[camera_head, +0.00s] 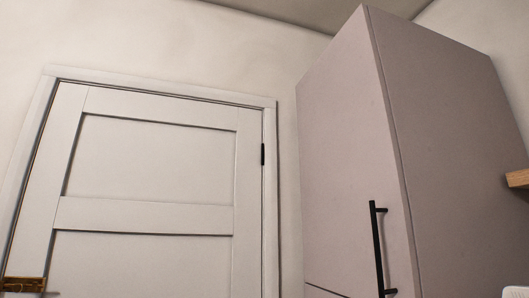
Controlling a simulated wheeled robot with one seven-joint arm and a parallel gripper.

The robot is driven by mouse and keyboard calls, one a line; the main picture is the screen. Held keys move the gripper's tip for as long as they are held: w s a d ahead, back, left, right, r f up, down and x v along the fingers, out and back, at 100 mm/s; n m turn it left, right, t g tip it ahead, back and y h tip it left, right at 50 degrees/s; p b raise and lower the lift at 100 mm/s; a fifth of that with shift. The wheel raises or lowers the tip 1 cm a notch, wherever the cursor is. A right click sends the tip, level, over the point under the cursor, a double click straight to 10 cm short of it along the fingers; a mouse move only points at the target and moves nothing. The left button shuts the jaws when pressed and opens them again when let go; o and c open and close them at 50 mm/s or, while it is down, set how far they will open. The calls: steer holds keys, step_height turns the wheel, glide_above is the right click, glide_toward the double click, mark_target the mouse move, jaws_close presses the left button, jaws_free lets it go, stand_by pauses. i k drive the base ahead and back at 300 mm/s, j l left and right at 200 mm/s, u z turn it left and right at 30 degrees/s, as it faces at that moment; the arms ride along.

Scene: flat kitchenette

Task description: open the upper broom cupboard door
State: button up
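The tall broom cupboard (455,150) stands on the right, mauve-grey, seen from below at an angle. Its upper door (345,150) is the left-hand face and looks shut, lying flush along the cupboard's side. A black vertical bar handle (378,250) is on this door, low and near its right edge. A dark gap at the bottom of the picture marks the upper door's lower edge. Anything below that is cut off. My gripper is not in view.
A white panelled room door (150,160) in a frame fills the left, with a brass handle (24,285) at its lower left. A wooden edge (518,179) juts in at the right. A small white thing (516,292), unclear, shows at the bottom right corner.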

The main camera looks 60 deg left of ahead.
mark_target(358, 240)
steer(key=u, duration=1.2)
